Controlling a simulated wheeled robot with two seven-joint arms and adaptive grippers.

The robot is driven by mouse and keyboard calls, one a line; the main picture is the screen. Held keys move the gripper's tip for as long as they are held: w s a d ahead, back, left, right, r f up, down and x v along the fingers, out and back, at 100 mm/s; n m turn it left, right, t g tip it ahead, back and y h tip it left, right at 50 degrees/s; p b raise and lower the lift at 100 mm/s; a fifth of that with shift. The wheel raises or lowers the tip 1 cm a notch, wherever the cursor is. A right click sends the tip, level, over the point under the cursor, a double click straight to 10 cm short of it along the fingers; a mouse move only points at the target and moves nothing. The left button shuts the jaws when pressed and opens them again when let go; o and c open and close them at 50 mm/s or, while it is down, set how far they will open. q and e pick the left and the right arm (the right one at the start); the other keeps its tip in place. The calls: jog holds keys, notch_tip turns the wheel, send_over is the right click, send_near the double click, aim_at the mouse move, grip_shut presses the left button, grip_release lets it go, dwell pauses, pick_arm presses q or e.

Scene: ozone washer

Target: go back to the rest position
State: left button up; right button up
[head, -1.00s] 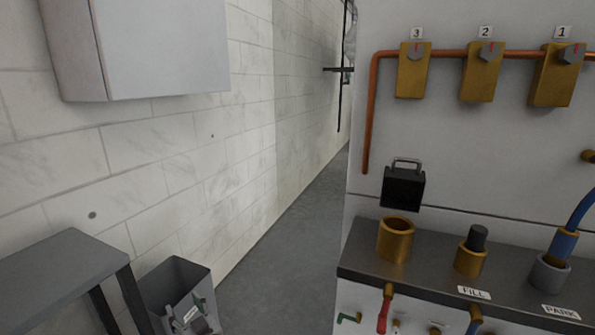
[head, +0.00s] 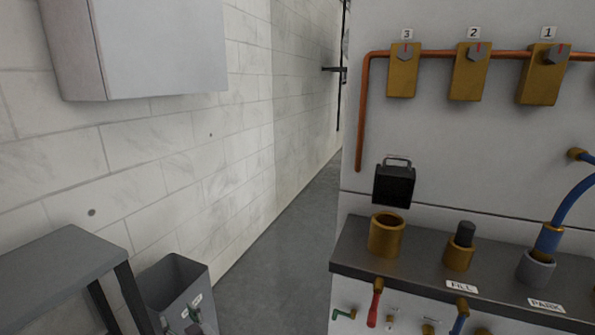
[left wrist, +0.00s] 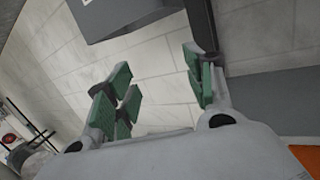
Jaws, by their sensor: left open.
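My left gripper (left wrist: 162,85) shows large in the left wrist view, with its green-padded fingers spread apart and nothing between them. My right gripper is in neither view.
A wall panel carries several brass valves (head: 403,72) on a copper pipe. Below, a dark shelf (head: 420,258) holds brass sockets (head: 386,236) and a blue hose (head: 574,200). A grey table (head: 60,262) stands at left, under a wall cabinet (head: 160,45). Bare floor (head: 280,250) lies between.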

pick_arm(q)
jog(key=s+d+f+m+g+h, duration=0.25)
jog(key=s+f+h, duration=0.2)
jog(key=s, duration=0.35)
jog(key=s+d+f+m+g+h, duration=0.2)
jog(key=s+f+m+g+h, duration=0.25)
jog(key=s, duration=0.25)
jog(key=s+d+r+m+h+p, duration=0.1)
jog(key=s+d+m+h, duration=0.2)
jog(key=s+d, duration=0.2)
jog(key=shift+s+m+g, duration=0.3)
jog(key=shift+s+g, duration=0.1)
jog(key=shift+s, duration=0.1)
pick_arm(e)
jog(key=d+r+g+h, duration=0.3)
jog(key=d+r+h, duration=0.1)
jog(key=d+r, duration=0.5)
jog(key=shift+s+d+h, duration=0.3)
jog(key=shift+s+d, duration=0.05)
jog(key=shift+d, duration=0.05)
pick_arm(q)
jog(key=shift+w+f+p, duration=0.15)
jog(key=shift+p, duration=0.65)
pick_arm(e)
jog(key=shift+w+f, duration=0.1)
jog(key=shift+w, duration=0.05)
